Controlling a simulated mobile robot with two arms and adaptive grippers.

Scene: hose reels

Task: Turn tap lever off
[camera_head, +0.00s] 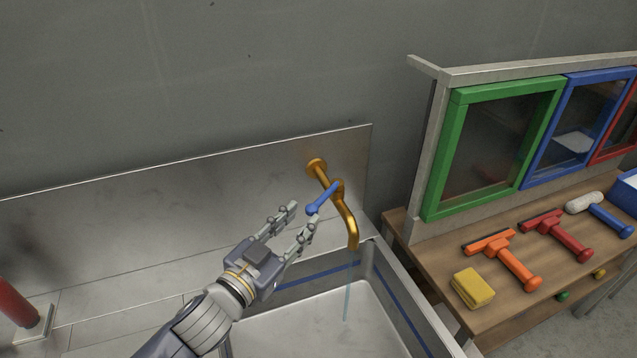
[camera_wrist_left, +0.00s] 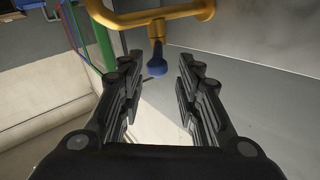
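The brass tap (camera_head: 347,215) comes out of the metal splashback, and a thin stream of water (camera_head: 348,290) runs from its spout into the sink. Its blue lever (camera_head: 322,200) points down and to the left in the head view. My left gripper (camera_head: 302,222) is open, with its fingertips close to the lever's end. In the left wrist view the open fingers (camera_wrist_left: 157,70) show with the blue lever end (camera_wrist_left: 157,64) just ahead of and between the tips, and the brass tap pipe (camera_wrist_left: 150,18) beyond. I cannot tell whether a finger touches it. My right gripper is not in view.
The metal sink (camera_head: 400,300) with a blue stripe lies below the tap. To the right, a wooden table (camera_head: 440,262) holds squeegees, a yellow sponge (camera_head: 472,287) and framed panes, the nearest green (camera_head: 455,150). A red cylinder (camera_head: 15,303) is at far left.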

